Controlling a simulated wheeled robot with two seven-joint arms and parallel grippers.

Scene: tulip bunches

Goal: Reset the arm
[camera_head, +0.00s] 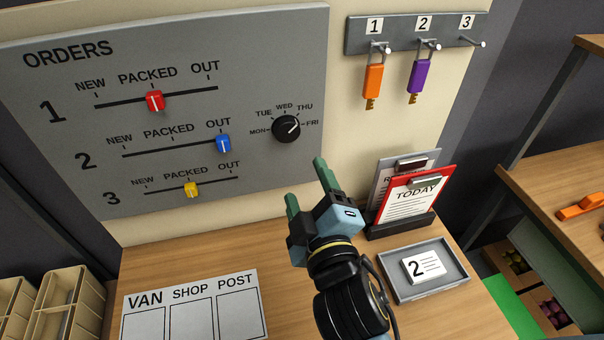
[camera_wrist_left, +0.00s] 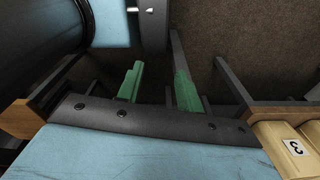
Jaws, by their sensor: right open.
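My right gripper (camera_head: 306,180) is open and empty, its green fingers pointing up toward the orders board (camera_head: 200,190). It is in front of the board's lower right edge, below the black day dial (camera_head: 286,129). The dial's white mark points to the upper right, near FRI. My left gripper (camera_wrist_left: 160,78) shows only in the left wrist view, with its two green fingers apart and nothing between them. On the board, the red slider (camera_head: 155,101) is at PACKED, the blue slider (camera_head: 223,143) at OUT and the yellow slider (camera_head: 191,190) near PACKED.
An orange key tag (camera_head: 373,82) and a purple one (camera_head: 419,77) hang on hooks 1 and 2; hook 3 is empty. Clipboards (camera_head: 413,197) and a grey tray (camera_head: 458,268) with card 2 (camera_head: 423,266) stand right of my arm. A VAN/SHOP/POST sheet (camera_head: 245,285) lies left.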

